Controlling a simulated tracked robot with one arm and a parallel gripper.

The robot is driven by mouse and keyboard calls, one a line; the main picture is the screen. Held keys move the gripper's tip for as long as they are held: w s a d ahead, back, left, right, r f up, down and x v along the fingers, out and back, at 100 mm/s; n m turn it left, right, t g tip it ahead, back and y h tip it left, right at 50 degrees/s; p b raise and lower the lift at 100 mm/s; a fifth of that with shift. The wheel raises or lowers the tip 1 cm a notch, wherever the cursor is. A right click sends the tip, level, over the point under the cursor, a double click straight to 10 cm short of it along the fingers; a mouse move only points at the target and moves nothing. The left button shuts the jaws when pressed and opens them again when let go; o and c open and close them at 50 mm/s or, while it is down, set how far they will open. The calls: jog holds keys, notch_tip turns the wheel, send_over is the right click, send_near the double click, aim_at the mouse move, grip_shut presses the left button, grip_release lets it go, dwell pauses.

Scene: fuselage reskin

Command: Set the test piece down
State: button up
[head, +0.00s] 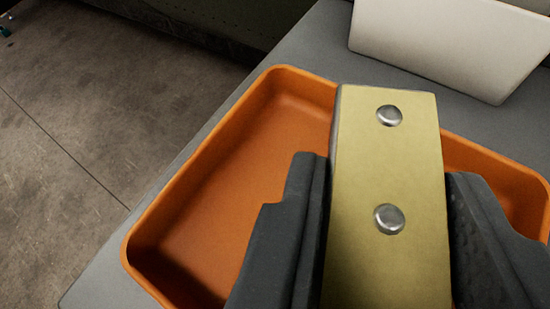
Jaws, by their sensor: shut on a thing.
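The test piece (385,165) is a brass-coloured flat bar with two silver rivet heads on its face. My gripper (385,225) is shut on it, with one dark jaw at its left side and one at its right. The piece points away from me, over an orange tray (200,185). I cannot tell whether the piece touches the tray floor. The jaws and the piece hide the middle and right of the tray.
The orange tray stands on a grey tabletop (312,45) whose left edge drops to a concrete floor (90,120). A white bin (450,45) stands behind the tray at the upper right. The left part of the tray is empty.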

aim_at(340, 238)
jog(key=shift+w+a, duration=0.2)
jog(key=shift+w, duration=0.2)
jog(key=shift+w+f+b, duration=0.15)
jog(key=shift+f+b, duration=0.35)
jog(key=shift+f, duration=1.25)
jog(key=shift+f, duration=0.15)
jog(key=o, duration=1)
jog(key=shift+r, duration=0.25)
jog(key=p+v, duration=0.1)
jog(key=v, duration=1.1)
jog(key=shift+f, duration=0.1)
jog(key=shift+a, duration=0.1)
